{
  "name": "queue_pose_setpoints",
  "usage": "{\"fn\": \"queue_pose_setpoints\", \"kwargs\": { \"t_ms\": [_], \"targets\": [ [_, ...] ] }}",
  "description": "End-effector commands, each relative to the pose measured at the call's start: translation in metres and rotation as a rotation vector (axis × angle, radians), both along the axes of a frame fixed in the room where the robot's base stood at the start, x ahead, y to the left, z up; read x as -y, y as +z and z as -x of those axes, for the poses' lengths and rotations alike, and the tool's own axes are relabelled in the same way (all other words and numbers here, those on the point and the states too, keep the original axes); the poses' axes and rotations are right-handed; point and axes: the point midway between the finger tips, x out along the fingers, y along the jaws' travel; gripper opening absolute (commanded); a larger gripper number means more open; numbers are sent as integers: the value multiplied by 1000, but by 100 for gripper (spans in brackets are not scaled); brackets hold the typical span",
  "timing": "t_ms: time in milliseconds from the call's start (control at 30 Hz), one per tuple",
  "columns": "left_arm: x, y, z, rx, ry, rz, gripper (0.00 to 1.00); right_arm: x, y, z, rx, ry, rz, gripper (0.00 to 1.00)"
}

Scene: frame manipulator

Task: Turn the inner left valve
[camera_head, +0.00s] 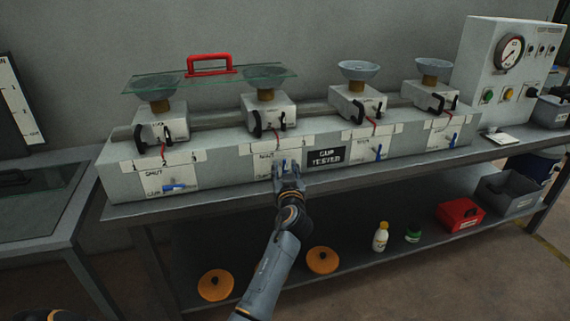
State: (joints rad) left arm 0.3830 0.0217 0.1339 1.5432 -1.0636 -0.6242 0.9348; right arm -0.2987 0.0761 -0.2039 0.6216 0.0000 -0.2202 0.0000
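The cup tester (326,157) is a long grey box on a bench with several blue valve handles on its front. The inner left valve (284,163) has a blue handle that looks roughly upright; its lower part is hidden by my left gripper. My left gripper (287,176) is right in front of this valve, fingers pointing at it. I cannot tell whether the fingers touch or grip the handle. The outer left valve (178,187) lies about level. The inner right valve (379,152) and outer right valve (453,140) stand roughly upright. My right gripper is not seen.
Grey cups (358,70) stand on the clamps above; a glass plate (215,82) with a red handle (209,64) spans the left two. A gauge cabinet (508,60) stands right. The lower shelf holds orange discs (322,260), bottles (381,237) and a red box (460,215).

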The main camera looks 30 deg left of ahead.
Motion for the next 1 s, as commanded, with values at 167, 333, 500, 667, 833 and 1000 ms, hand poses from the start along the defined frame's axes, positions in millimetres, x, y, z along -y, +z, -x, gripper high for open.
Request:
{"fn": "queue_pose_setpoints", "kwargs": {
  "t_ms": [167, 333, 500, 667, 833, 1000],
  "targets": [
    [-13, -1, -17, 1, -1, -1, 37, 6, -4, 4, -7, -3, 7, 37],
    [-18, 0, -22, 0, -1, 0, 37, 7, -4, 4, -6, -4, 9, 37],
    [-18, 0, -23, 1, -1, 1, 37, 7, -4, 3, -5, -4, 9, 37],
    [-18, 0, -22, 0, -1, 0, 17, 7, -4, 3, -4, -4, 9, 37],
    [-17, 0, -22, -1, -1, 1, 0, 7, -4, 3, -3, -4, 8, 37],
    [-17, 0, -23, -5, -1, -3, 0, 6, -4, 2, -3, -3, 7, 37]
  ]
}}
